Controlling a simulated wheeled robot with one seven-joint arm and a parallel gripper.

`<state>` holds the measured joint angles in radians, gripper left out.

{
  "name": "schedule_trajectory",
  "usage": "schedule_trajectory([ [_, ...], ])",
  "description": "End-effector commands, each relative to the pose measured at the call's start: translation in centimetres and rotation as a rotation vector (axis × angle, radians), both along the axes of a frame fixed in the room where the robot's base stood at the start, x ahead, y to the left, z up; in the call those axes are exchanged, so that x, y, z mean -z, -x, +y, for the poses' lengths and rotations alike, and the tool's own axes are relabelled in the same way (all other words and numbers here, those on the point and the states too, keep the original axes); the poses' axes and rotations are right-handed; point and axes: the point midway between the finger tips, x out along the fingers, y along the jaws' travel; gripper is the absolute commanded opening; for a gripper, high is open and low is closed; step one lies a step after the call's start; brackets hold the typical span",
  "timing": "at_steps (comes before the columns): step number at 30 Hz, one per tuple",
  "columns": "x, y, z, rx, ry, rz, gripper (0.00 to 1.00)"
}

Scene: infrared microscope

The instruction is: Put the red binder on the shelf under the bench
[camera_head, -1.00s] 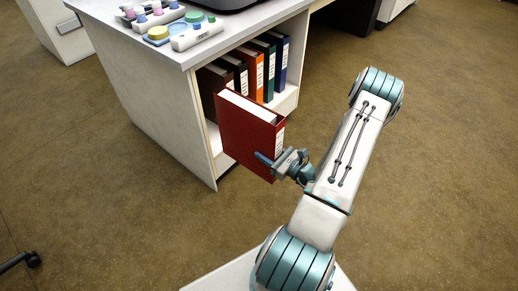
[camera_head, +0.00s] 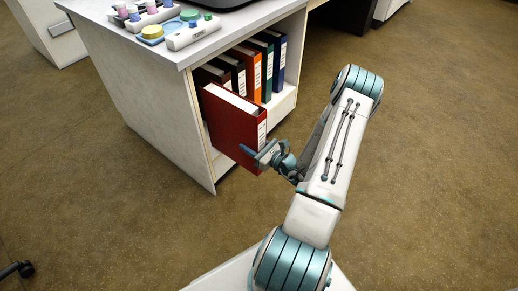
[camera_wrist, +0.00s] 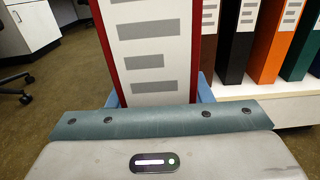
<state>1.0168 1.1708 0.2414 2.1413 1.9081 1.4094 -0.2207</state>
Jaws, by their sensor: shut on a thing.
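The red binder (camera_head: 233,122) stands upright at the left front of the shelf opening under the bench, partly inside it. Its white label spine (camera_wrist: 155,45) faces my gripper in the wrist view. My gripper (camera_head: 257,155) is shut on the lower part of its spine end, with a blue finger on each side (camera_wrist: 160,92). The shelf (camera_head: 284,101) holds several binders in a row: brown, black, orange (camera_head: 253,76), green and blue (camera_head: 280,64). The red binder's far end and the left part of the shelf behind it are hidden.
The bench's side panel (camera_head: 140,100) stands just left of the red binder. The bench top (camera_head: 240,27) overhangs the shelf and carries small caps and devices (camera_head: 190,32). The floor to the right is clear.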

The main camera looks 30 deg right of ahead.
Motion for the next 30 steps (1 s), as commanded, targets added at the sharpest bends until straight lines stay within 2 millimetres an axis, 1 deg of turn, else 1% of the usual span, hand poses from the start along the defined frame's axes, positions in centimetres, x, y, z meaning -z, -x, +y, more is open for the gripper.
schedule_trajectory([
  [3, 0.0, -1.4, 0.5, -0.002, -0.001, -0.005, 0.04],
  [30, 0.3, -11.0, 4.0, -0.002, 0.0, -0.006, 0.04],
])
